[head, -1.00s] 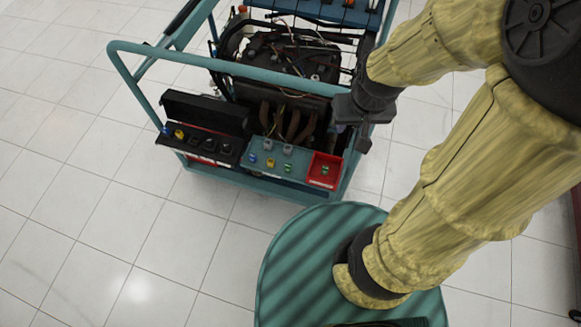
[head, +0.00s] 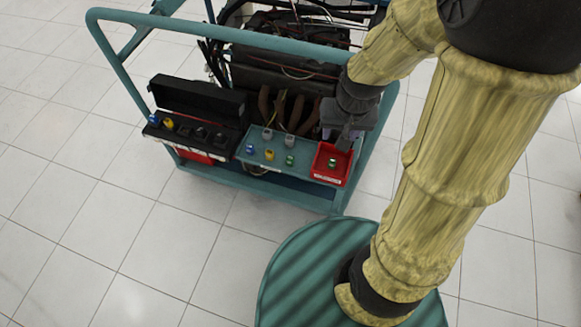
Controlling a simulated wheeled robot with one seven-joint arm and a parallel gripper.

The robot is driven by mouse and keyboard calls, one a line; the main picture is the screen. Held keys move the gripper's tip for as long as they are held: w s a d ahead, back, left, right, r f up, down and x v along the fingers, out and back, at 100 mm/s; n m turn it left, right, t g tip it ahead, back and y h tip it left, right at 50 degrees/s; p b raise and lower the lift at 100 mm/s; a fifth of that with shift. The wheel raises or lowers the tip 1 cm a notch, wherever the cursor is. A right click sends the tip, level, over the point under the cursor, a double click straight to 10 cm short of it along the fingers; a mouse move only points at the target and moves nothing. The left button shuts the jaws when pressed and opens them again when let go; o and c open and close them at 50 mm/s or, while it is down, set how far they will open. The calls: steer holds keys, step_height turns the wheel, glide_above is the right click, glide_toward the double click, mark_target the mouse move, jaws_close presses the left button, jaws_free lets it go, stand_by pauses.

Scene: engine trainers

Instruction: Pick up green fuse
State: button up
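One green fuse (head: 332,163) is in the small red tray (head: 322,178) at the right end of the engine trainer's front shelf. Another green fuse (head: 289,160) stands on the teal shelf (head: 308,161), just left of the red tray. My gripper (head: 337,138) points down above the back edge of the red tray, behind and above the fuse in it. Its two fingers look apart, with nothing seen between them. Whether a fingertip touches the tray is hard to tell.
Blue (head: 250,149) and yellow (head: 270,154) fuses and grey pieces share the teal shelf. An open black box (head: 196,97) at left has blue and yellow fuses and dark sockets. The teal frame rail (head: 235,36) crosses above.

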steer(key=w+a+f+m+g, duration=0.1)
steer(key=w+a+f, duration=0.4)
steer(key=f, duration=0.1)
steer(key=m+g, duration=0.1)
steer(key=m, duration=0.1)
glide_above(290, 158)
step_height(290, 158, down, 8)
steer(key=shift+d+f, duration=0.1)
steer(key=shift+d, duration=0.1)
step_height(290, 158, down, 6)
steer(key=shift+f+b, duration=0.25)
steer(key=shift+b, duration=0.25)
steer(key=shift+f, duration=0.15)
steer(key=shift+f, duration=0.15)
steer(key=f, duration=0.5)
steer(key=shift+a+b, duration=0.2)
steer(key=shift+b, duration=0.15)
